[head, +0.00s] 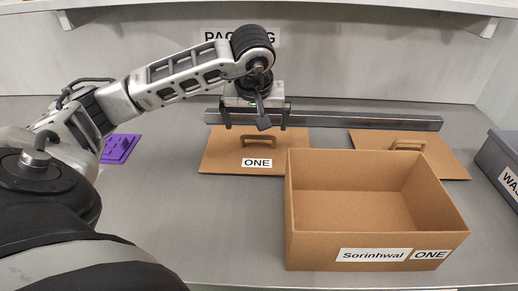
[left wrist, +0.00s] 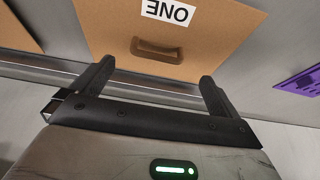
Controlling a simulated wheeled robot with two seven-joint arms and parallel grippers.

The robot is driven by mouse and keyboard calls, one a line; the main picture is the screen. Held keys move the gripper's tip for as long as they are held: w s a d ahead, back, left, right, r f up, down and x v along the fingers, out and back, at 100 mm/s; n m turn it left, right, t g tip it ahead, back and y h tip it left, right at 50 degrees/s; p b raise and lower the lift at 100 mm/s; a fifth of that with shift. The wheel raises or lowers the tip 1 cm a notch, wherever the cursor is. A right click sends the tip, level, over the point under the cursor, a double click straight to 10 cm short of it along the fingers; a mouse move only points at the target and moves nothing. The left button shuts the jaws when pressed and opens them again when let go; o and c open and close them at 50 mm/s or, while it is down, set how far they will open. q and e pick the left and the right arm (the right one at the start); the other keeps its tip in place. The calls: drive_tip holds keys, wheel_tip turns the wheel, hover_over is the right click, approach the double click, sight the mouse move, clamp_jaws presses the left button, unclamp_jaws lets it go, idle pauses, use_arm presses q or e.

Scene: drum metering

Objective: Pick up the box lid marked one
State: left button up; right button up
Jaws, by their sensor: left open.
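The box lid marked ONE (head: 222,158) is a flat brown cardboard sheet with a small raised handle. It lies on the grey table behind and left of the open box, and the box hides part of its right side. In the left wrist view the lid (left wrist: 205,45) shows with its handle (left wrist: 157,49) and upside-down label. My left gripper (head: 255,126) is above the lid's back part, pointing down. Its fingers (left wrist: 157,85) are apart with nothing between them, and the handle is beyond the fingertips. My right gripper is not in view.
An open cardboard box (head: 362,218) labelled Sorinhwal ONE stands in front. A second lid with a handle (head: 448,163) lies behind it at right. A metal bar (head: 370,122) runs behind the lids. A purple plate (head: 121,148) lies at left, and a grey WAS-labelled bin (head: 497,160) at far right.

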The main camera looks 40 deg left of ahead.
sight(258, 137)
use_arm(q)
drive_tip(key=shift+p+x, duration=0.35)
drive_tip(key=shift+x, duration=3.15)
drive_tip(key=shift+w+d, duration=0.1)
drive_tip(key=shift+d, duration=0.05)
drive_tip(key=c, duration=0.9)
